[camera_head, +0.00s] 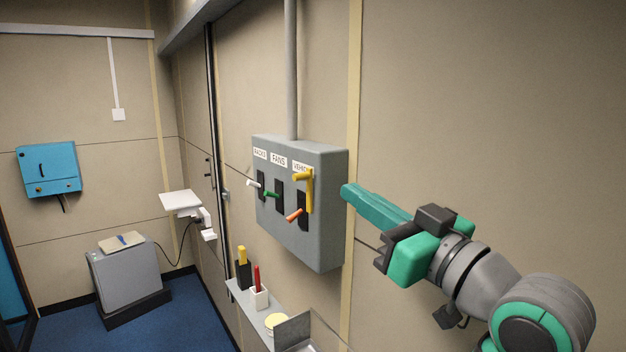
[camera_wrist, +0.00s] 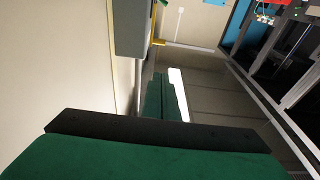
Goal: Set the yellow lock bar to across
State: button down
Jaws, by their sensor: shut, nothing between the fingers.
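The yellow lock bar (camera_head: 310,192) is on the right-hand switch of the grey console box (camera_head: 325,220), in the head view. Its long part runs upright beside the dark slot, and a yellow knob sticks out to the left near its top. An orange-tipped lever (camera_head: 294,215) stands out below the knob. A yellow piece (camera_wrist: 158,42), probably the bar's, shows beside the box edge in the wrist view. My gripper (camera_head: 347,191) is shut and empty, its green fingers just right of the box in the picture. The fingers (camera_wrist: 160,97) also show in the wrist view.
A white lever (camera_head: 253,184) and a green lever (camera_head: 271,194) stick out left of the lock bar. Below is a shelf (camera_head: 245,301) with a red-marker cup (camera_head: 259,297). A grey conduit (camera_head: 291,70) rises above the box. The wall right of the box is bare.

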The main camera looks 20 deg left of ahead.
aim_at(310, 180)
jog(key=shift+a+f+x, duration=0.1)
jog(key=shift+f+x, duration=0.35)
jog(key=shift+x, duration=1.7)
jog(key=shift+a+f+x, duration=0.1)
jog(key=shift+f+x, duration=0.4)
jog(key=shift+x, duration=1.7)
jog(key=shift+f+x, duration=0.45)
jog(key=shift+x, duration=1.7)
jog(key=shift+w+d, duration=0.15)
